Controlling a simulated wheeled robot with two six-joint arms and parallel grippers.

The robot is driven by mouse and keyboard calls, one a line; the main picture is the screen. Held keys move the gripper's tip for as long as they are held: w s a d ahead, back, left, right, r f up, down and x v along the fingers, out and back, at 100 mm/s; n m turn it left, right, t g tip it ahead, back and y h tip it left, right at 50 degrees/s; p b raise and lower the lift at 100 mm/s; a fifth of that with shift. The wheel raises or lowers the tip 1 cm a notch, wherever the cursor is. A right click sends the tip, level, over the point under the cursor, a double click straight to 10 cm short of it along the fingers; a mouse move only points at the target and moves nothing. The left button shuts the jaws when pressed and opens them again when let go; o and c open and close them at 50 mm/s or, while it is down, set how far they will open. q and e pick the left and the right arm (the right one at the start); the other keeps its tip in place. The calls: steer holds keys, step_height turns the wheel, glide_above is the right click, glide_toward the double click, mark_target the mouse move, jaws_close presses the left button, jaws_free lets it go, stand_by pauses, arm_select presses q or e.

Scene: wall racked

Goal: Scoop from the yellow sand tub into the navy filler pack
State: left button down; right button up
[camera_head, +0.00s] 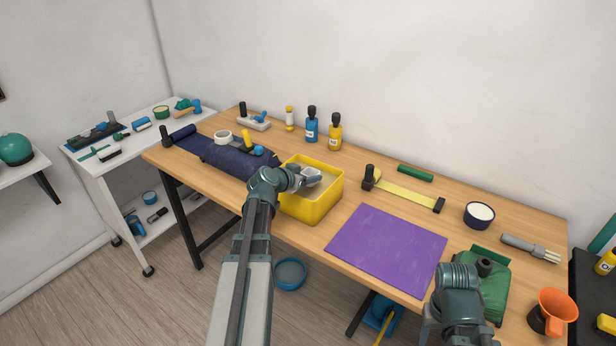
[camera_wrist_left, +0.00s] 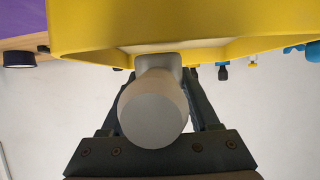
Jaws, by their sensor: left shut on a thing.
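The yellow sand tub (camera_head: 318,206) stands near the front edge of the wooden table, with pale sand inside. My left gripper (camera_head: 297,178) is at its near-left rim. It is shut on a grey scoop, whose rounded handle (camera_wrist_left: 153,112) shows between the dark fingers in the left wrist view. The tub's yellow wall (camera_wrist_left: 100,25) fills the top of that view. The scoop's bowl is mostly hidden, so I cannot tell whether it holds sand.
A white ring-shaped piece (camera_head: 223,137) and a yellow-handled tool (camera_head: 247,141) are at the navy pack. Blue (camera_head: 311,126) and yellow (camera_head: 335,133) bottles stand behind the tub. A purple mat (camera_head: 387,248) lies clear to the right. A green pack (camera_head: 494,290) is beside my right arm.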

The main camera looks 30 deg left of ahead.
mark_target(308, 173)
arm_select(q)
step_height(308, 173, up, 11)
steer(key=t+p, duration=0.1)
steer(key=p, duration=0.6)
steer(key=shift+w+t, duration=0.15)
steer(key=shift+t, duration=0.25)
arm_select(e)
step_height(308, 173, up, 8)
arm_select(q)
steer(key=shift+f, duration=0.15)
arm_select(e)
steer(key=shift+f, duration=0.1)
